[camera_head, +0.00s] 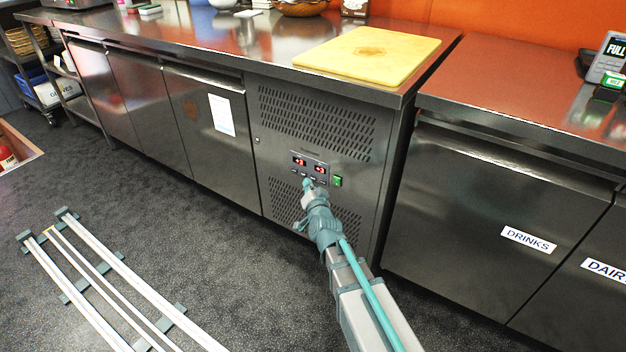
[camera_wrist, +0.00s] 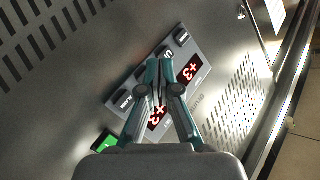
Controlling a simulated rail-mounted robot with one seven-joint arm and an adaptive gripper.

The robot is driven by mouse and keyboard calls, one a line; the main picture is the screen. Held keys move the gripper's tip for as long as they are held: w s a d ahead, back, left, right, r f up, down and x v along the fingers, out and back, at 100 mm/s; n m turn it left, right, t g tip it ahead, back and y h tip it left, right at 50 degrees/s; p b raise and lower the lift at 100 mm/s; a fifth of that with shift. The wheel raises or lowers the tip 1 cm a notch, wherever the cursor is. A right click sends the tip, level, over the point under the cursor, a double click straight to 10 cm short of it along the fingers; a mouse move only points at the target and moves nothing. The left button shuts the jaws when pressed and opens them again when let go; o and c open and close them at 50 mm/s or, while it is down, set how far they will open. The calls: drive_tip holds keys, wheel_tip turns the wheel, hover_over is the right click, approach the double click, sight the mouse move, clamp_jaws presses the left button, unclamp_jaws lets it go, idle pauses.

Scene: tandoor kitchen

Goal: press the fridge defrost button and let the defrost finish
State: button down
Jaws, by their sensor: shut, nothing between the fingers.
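The fridge control panel (camera_head: 310,168) is set in the vented steel front of the counter fridge (camera_head: 318,115). It has two red displays that seem to read +3, and a row of small dark buttons. In the wrist view the panel (camera_wrist: 190,95) appears tilted, with buttons along its upper-left edge; one button (camera_wrist: 183,37) shows near the top. My gripper (camera_head: 308,184) is shut and empty, its fingertips (camera_wrist: 160,64) in front of the button row. The fingers hide part of the panel and some buttons. Whether they touch a button I cannot tell.
A green switch (camera_head: 337,181) sits right of the panel. A yellow cutting board (camera_head: 368,54) lies on the counter above. Drawers labelled DRINKS (camera_head: 528,240) and DAIRY stand to the right. White floor rails (camera_head: 110,275) lie at lower left.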

drive_tip(key=shift+w+d+b, duration=0.35)
drive_tip(key=shift+w+b, duration=0.25)
drive_tip(key=shift+b, duration=0.15)
idle(1.0)
drive_tip(key=shift+s+r+p, duration=0.1)
drive_tip(key=shift+s+p, duration=0.05)
drive_tip(key=shift+p, duration=0.15)
drive_tip(key=shift+s+a+p, duration=0.4)
drive_tip(key=shift+s+p, duration=0.15)
drive_tip(key=shift+p, duration=0.3)
drive_tip(key=s+a+p, duration=0.1)
drive_tip(key=p, duration=0.1)
drive_tip(key=s+p, duration=0.1)
drive_tip(key=s+a+p, duration=0.1)
drive_tip(key=s+p, duration=0.1)
drive_tip(key=shift+s+a+p, duration=0.1)
drive_tip(key=shift+a+p, duration=0.2)
drive_tip(key=shift+p, duration=0.05)
idle(0.5)
